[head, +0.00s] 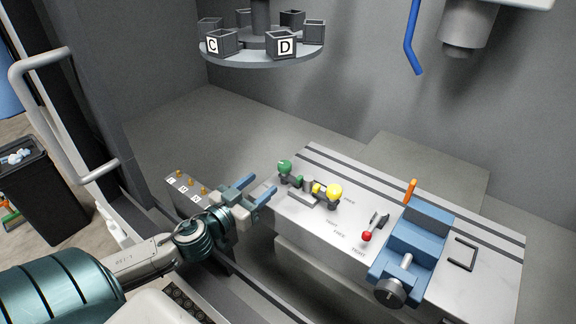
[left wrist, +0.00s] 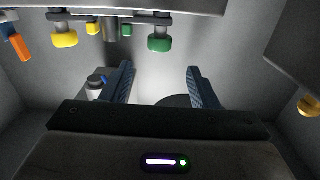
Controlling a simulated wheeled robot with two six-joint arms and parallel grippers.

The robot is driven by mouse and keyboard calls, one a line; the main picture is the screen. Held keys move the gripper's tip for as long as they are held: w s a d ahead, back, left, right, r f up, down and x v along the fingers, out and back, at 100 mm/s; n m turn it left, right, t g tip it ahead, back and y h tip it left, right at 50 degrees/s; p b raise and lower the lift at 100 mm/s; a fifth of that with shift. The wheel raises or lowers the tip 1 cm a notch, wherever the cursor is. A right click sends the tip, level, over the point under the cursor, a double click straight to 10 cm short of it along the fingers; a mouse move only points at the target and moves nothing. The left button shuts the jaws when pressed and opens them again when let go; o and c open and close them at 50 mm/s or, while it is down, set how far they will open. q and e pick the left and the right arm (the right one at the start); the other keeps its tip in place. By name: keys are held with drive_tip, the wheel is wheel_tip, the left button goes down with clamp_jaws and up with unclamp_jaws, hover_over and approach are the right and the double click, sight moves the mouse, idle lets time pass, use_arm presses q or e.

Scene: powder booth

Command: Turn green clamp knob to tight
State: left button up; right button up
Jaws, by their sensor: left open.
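The green clamp knob (head: 285,167) stands at the left end of the pale slotted table (head: 300,217), on a small clamp. It also shows in the left wrist view (left wrist: 159,44), at the top, beyond my fingers. A yellow knob (head: 334,192) sits on the clamp to its right and shows in the left wrist view (left wrist: 65,40). My left gripper (head: 262,190) is open and empty, just left of the table's left end. Its fingers (left wrist: 161,82) point toward the table and are apart from the green knob. My right gripper is not in view.
A blue vise (head: 415,245) with a round handwheel and a red-tipped lever (head: 367,236) stand on the table's right part. A block with brass fittings (head: 188,190) lies left of my gripper. A carousel of lettered bins (head: 262,52) hangs behind. A blue hose (head: 412,40) hangs at top right.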

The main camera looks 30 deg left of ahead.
sight(280, 168)
use_arm(q)
drive_tip(key=shift+w+r+p, duration=0.2)
drive_tip(key=shift+w+p, duration=0.35)
drive_tip(key=shift+w, duration=0.3)
drive_tip(key=w, duration=0.2)
drive_tip(key=w+p, duration=0.1)
drive_tip(key=w, duration=0.4)
drive_tip(key=shift+d+f+p, duration=0.1)
drive_tip(key=shift+d+p, duration=0.3)
drive_tip(key=shift+w+d, duration=0.1)
drive_tip(key=shift+w, duration=0.8)
